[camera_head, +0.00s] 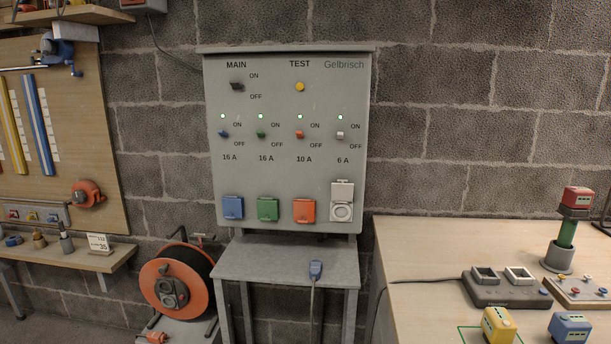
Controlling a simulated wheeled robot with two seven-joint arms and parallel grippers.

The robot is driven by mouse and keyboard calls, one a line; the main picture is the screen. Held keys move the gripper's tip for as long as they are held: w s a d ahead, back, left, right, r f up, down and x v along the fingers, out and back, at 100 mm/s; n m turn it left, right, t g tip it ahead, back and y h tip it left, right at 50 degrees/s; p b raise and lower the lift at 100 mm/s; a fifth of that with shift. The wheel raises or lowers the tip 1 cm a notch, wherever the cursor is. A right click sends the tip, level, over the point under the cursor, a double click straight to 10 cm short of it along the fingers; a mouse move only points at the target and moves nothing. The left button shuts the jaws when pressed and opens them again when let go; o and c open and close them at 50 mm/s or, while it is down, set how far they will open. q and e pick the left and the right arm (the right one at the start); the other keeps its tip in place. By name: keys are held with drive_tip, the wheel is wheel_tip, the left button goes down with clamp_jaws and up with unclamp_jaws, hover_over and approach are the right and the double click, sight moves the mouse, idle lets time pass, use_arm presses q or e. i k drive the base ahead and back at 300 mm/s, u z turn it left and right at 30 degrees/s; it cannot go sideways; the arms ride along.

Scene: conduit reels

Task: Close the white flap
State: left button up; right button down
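The white flap (342,191) is raised above the round white socket (341,212) at the lower right of the grey panel (289,180), leaving the socket face uncovered. The blue flap (233,207), green flap (268,209) and orange flap (304,210) beside it lie down over their sockets. Neither of my grippers is in the head view.
An orange cable reel (169,290) stands at the left. A wooden table (430,260) with devices and colored blocks stands at the right.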

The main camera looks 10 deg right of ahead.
sight(341, 192)
drive_tip(key=u, duration=0.55)
drive_tip(key=i, duration=0.85)
drive_tip(key=u, duration=0.1)
